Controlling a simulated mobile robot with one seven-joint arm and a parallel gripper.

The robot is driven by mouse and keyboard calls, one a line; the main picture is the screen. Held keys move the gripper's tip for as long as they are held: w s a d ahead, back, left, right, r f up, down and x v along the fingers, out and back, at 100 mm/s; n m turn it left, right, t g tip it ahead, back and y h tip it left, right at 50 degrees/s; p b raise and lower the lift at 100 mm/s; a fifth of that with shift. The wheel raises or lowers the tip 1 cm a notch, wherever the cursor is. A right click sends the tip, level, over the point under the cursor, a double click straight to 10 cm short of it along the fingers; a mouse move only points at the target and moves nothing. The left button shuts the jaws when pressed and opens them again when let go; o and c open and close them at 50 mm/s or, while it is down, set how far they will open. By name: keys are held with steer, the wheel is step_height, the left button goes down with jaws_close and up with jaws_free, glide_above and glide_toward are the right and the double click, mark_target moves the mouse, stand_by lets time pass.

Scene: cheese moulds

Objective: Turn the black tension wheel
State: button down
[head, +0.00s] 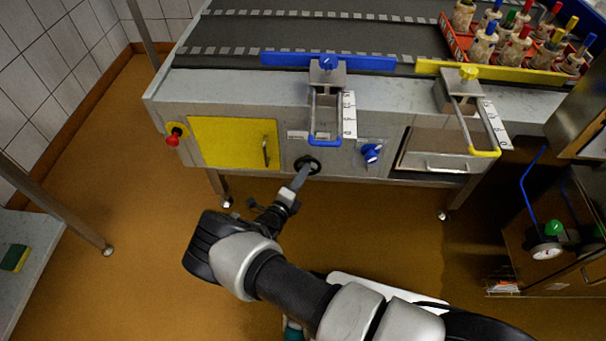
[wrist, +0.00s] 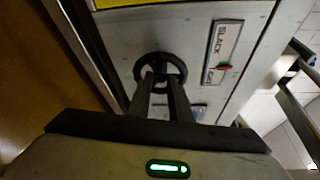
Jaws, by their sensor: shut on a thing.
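The black tension wheel (head: 308,165) is on the front panel of the grey conveyor table, right of the yellow door. In the wrist view the wheel (wrist: 160,69) is a round black ring with its lower part between my fingers. My gripper (head: 302,174) reaches the wheel from below and in front, with its fingers shut on it. In the wrist view my gripper (wrist: 161,78) has both fingertips at the wheel's hub and lower rim. A scale plate (wrist: 222,52) with the word SLACK and a red pointer is beside the wheel.
The yellow door (head: 235,142) is left of the wheel, with a red knob (head: 175,133) farther left. A blue knob (head: 371,153) is to the right. A blue-handled clamp frame (head: 325,141) hangs just above the wheel. Open floor (head: 130,220) lies to the left.

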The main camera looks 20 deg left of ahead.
steer(key=c, duration=1.9)
jaws_free()
steer(key=shift+s, duration=0.1)
steer(key=s+a+p, duration=0.1)
steer(key=s, duration=0.7)
steer(key=s+a+r+p, duration=0.1)
steer(key=s+p, duration=0.1)
steer(key=s, duration=0.7)
steer(key=shift+a+r, duration=0.25)
steer(key=shift+a, duration=0.05)
